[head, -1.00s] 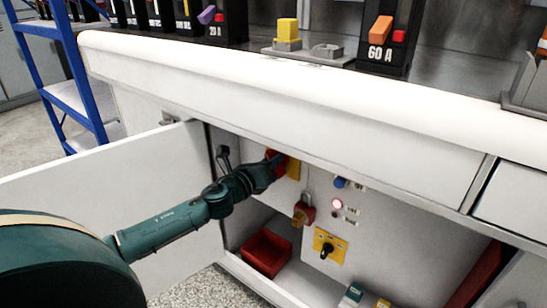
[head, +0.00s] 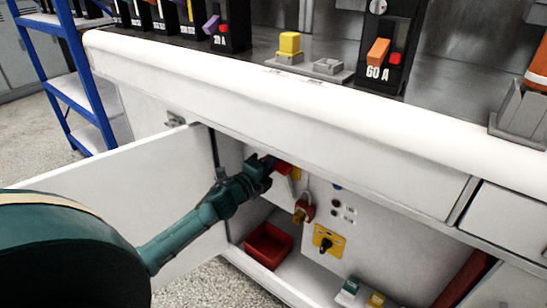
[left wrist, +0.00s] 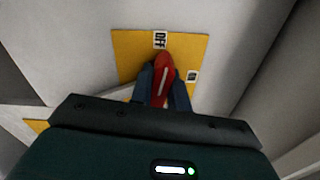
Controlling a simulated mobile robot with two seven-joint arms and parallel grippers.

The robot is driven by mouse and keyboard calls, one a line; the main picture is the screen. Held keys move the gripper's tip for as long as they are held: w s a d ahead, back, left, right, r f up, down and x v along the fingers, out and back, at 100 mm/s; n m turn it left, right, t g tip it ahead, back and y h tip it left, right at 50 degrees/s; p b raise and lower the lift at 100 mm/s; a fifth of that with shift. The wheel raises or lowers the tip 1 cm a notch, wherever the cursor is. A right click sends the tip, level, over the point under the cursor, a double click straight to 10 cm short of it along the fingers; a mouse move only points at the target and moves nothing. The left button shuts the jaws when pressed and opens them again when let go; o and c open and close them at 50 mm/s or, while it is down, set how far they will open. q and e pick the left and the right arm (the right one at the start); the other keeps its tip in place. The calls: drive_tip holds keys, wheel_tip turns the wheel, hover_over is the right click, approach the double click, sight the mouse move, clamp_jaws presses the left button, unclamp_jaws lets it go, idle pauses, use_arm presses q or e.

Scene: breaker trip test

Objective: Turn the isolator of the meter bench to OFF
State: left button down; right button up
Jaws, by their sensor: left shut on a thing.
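The isolator is a red handle (left wrist: 163,78) on a yellow plate (left wrist: 189,48), seen in the left wrist view. The handle's tip points almost straight up at the OFF label (left wrist: 160,40), leaning slightly right. A second small label (left wrist: 192,76), too blurred to read surely, is to its right. In the head view the isolator (head: 284,168) is inside the open cabinet, mostly hidden behind my gripper. My left gripper (head: 273,165) is shut on the handle, with a finger on each side of it. My right gripper is not in view.
The cabinet door (head: 120,190) stands open at the left, beside my arm. A red padlock (head: 307,203), a yellow-plated black switch (head: 327,241) and dark indicators (head: 336,203) are to the right. A red bin (head: 268,246) sits below; the bench edge (head: 250,98) overhangs.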

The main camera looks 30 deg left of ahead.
use_arm(q)
drive_tip(key=shift+n+p, duration=0.5)
drive_tip(key=shift+n, duration=0.6)
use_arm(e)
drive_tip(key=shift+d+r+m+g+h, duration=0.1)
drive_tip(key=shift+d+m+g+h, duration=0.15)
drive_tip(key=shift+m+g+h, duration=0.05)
use_arm(q)
drive_tip(key=shift+f, duration=0.1)
drive_tip(key=c, duration=1.3)
unclamp_jaws()
drive_tip(key=shift+c, duration=0.2)
drive_tip(key=shift+s, duration=0.15)
drive_tip(key=shift+s, duration=0.3)
drive_tip(key=s+a+p, duration=0.1)
drive_tip(key=s+p, duration=0.1)
drive_tip(key=s, duration=1)
drive_tip(key=shift+s, duration=0.15)
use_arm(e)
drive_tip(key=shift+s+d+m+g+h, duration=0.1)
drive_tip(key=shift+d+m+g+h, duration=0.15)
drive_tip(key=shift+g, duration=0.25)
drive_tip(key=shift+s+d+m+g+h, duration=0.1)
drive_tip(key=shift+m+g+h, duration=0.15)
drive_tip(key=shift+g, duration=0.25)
